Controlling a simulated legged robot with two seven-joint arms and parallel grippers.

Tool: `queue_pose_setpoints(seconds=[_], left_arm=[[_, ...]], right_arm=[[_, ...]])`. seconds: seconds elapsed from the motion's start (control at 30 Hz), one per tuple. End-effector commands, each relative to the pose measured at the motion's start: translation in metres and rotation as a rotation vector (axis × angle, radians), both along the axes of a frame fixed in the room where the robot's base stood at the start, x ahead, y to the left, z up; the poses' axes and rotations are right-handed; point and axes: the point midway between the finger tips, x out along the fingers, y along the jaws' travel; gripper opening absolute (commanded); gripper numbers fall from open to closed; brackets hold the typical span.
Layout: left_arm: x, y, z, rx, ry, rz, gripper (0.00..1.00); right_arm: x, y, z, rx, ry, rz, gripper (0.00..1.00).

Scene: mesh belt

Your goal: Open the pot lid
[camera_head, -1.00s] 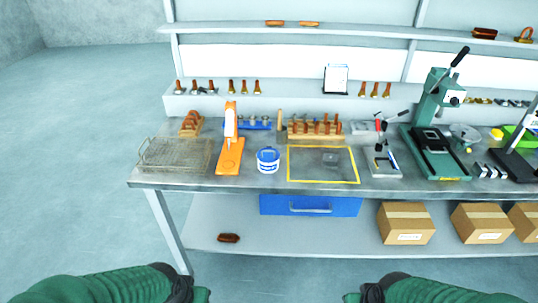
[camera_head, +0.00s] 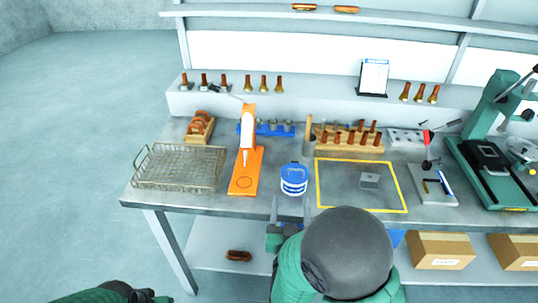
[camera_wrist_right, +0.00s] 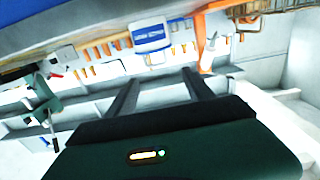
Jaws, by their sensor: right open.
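The pot (camera_head: 294,187) is a small white tub with blue bands, and its blue lid (camera_head: 294,172) is on it. It stands upright on the grey bench between the orange stand and the yellow-outlined area. My right gripper (camera_head: 291,209) is open and empty, just on the near side of the pot, its two fingers apart and pointing at it. In the right wrist view the pot (camera_wrist_right: 150,37) shows beyond the open fingers, not between them. Only part of my left arm shows at the bottom left; its gripper is not in view.
An orange stand (camera_head: 246,172) is close to the pot's left, with a wire basket (camera_head: 180,167) further left. The yellow-outlined area (camera_head: 335,198) is right of the pot. A wooden rack (camera_head: 349,140) and a blue rack (camera_head: 267,130) stand behind.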

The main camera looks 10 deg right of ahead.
Motion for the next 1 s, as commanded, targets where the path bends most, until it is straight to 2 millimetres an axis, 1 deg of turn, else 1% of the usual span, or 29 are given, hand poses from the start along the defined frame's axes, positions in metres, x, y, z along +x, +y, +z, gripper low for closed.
queue_pose_setpoints(seconds=[0.07,0.17,0.5,0.6,0.7,0.83,1.0], left_arm=[[0.0,0.0,0.001,0.0,0.0,-0.001,0.36],[0.0,0.0,0.003,0.0,0.0,-0.001,0.36],[0.0,0.0,0.01,0.0,0.0,-0.001,0.36],[0.0,0.0,0.011,0.0,0.0,-0.001,0.36],[0.0,0.0,0.012,0.0,0.0,-0.001,0.36],[0.0,0.0,0.012,0.0,0.0,-0.001,0.36],[0.0,0.0,0.012,0.0,0.0,-0.001,0.36]], right_arm=[[0.006,-0.003,0.003,-0.002,-0.009,-0.006,0.61],[0.023,-0.008,0.002,-0.001,-0.007,-0.007,0.61],[0.11,-0.031,0.001,-0.002,-0.005,-0.005,0.61],[0.133,-0.038,0.001,-0.003,-0.006,-0.005,0.61],[0.15,-0.042,0.0,-0.003,-0.004,-0.003,0.61],[0.162,-0.046,0.0,-0.002,-0.005,-0.003,0.61],[0.165,-0.046,-0.001,-0.003,-0.002,-0.002,0.61]])
